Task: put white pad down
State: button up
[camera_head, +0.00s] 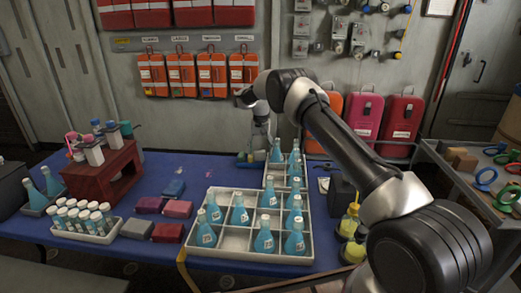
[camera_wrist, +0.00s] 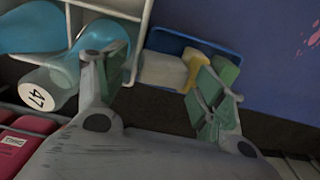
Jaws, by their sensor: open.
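My gripper (camera_wrist: 172,82) is open, with its green-padded fingers spread apart. A white pad (camera_wrist: 162,72) lies between the fingers in the wrist view, beside a yellow piece (camera_wrist: 196,66) near the right finger. I cannot tell whether either finger touches the pad. A shallow blue tray (camera_wrist: 190,38) shows just beyond them; the pad seems to lie in it or at its edge. In the head view my gripper (camera_head: 259,142) points down at the back of the table, and the pad is too small to make out there.
A white divided crate (camera_head: 225,240) with blue flasks stands close to my gripper's left in the wrist view. On the blue table (camera_head: 215,171) are coloured pads, a red rack (camera_head: 103,170) and a vial tray (camera_head: 85,236). Orange and pink cases (camera_head: 364,115) stand behind.

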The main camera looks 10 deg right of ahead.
notch_tip(320, 180, up, 14)
notch_tip(320, 180, up, 14)
jog(key=t, duration=0.1)
send_over(261, 151)
jog(key=s+d, duration=0.5)
jog(key=s, duration=0.3)
jog(key=s+d+r+n, duration=0.2)
jog(key=s+d+r, duration=0.2)
jog(key=s+r, duration=0.7)
jog(key=s+d+t, duration=0.1)
jog(key=s+d, duration=0.1)
jog(key=s, duration=1)
jog(key=s+d+t, duration=0.1)
jog(key=s+d, duration=0.1)
jog(key=s, duration=0.9)
jog(key=s+d+f, duration=0.1)
jog(key=s+f, duration=0.2)
jog(key=s, duration=0.4)
jog(key=s+f+n+t, duration=0.1)
jog(key=s+f, duration=0.3)
jog(key=s, duration=0.3)
jog(key=shift+s+d+f+n, duration=0.2)
jog(key=shift+d+f+n, duration=0.1)
jog(key=shift+d, duration=0.05)
